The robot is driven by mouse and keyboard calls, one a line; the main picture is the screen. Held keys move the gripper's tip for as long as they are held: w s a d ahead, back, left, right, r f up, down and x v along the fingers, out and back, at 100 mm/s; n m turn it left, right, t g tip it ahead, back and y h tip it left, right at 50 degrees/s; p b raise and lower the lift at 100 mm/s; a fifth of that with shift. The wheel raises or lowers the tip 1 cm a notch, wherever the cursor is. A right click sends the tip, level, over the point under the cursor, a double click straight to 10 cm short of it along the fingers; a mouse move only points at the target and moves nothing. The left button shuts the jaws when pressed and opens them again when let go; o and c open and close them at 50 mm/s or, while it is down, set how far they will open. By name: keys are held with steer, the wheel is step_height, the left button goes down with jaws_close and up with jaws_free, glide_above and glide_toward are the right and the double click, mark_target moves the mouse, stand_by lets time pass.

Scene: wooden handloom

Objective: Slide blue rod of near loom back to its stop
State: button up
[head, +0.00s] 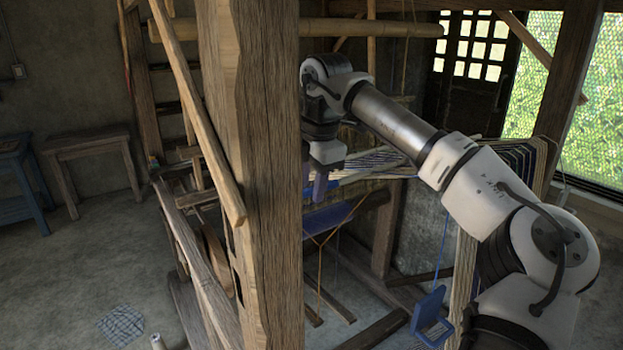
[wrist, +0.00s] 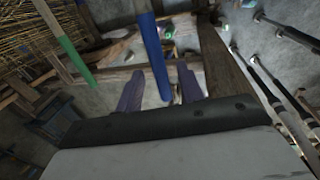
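The blue rod (wrist: 152,55) shows in the wrist view as a straight bar coming down from the top edge. Its lower end lies in the gap between the two purple fingers of my gripper (wrist: 160,90). Bare space shows on both sides of the rod, so the fingers are apart and neither looks pressed on it. I cannot tell whether the rod is at fingertip depth. In the head view my gripper (head: 320,187) points down beside the loom's stretched threads (head: 385,160), just right of the thick wooden post. The rod's stop cannot be made out.
The thick wooden post (head: 250,150) hides part of the loom in the head view. A green-ended rod (wrist: 73,52) is at left in the wrist view. A blue hanging piece (head: 431,312) and a dark blue bar (head: 334,214) are below my arm. Open floor lies at left.

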jaws_close()
stand_by(0.3)
steer(key=s+d, duration=0.1)
steer(key=s+d+r+b, duration=0.1)
steer(key=s, duration=0.1)
steer(key=shift+s+d+r+b, duration=0.1)
steer(key=shift+b, duration=0.2)
jaws_free()
steer(key=shift+s+d, duration=0.1)
